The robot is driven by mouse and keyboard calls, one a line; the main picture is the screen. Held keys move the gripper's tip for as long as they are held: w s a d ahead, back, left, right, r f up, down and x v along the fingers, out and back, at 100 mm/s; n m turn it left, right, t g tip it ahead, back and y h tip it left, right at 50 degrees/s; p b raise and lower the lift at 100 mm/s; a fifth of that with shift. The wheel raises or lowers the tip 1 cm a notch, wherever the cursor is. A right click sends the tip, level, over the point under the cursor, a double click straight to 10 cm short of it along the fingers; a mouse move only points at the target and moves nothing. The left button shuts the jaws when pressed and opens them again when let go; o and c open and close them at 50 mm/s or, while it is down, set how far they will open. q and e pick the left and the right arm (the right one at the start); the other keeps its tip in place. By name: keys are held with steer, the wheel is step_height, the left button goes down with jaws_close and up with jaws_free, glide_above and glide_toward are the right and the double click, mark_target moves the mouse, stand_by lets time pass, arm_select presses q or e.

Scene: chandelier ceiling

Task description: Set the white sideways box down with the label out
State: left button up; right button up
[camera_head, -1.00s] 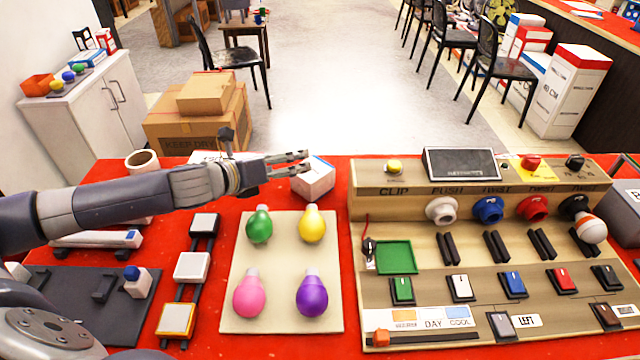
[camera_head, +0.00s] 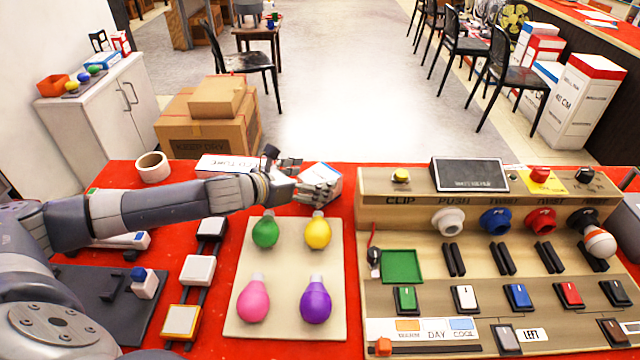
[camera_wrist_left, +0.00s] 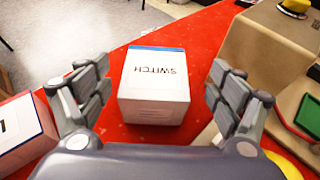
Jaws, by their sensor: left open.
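The white box (camera_head: 325,168) sits on the red tabletop behind the bulb board, partly hidden by my left gripper in the head view. In the left wrist view the white box (camera_wrist_left: 155,80) has a blue edge along its far side and the word SWITCH, which reads upside down, on its upper face. My left gripper (camera_head: 314,178) is open. In the left wrist view its fingers stand apart on either side of the box, with a gap visible on both sides. My right gripper is not in view.
A second white box with red (camera_wrist_left: 22,130) lies left in the wrist view. The bulb board (camera_head: 285,332) with several coloured bulbs is in front. The wooden switch console (camera_head: 400,215) stands close on the right. A tape roll (camera_head: 152,167) is at the back left.

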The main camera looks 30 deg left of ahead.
mark_target(319, 176)
arm_select(q)
steer(key=shift+a+p+x, duration=0.1)
steer(key=shift+p+x, duration=0.1)
steer(key=shift+x, duration=1.1)
steer(key=shift+a+p+x, duration=0.15)
steer(key=shift+p+x, duration=0.05)
steer(key=shift+x, duration=1.15)
steer(key=shift+f, duration=0.2)
steer(key=c, duration=1.3)
steer(key=shift+r, duration=0.1)
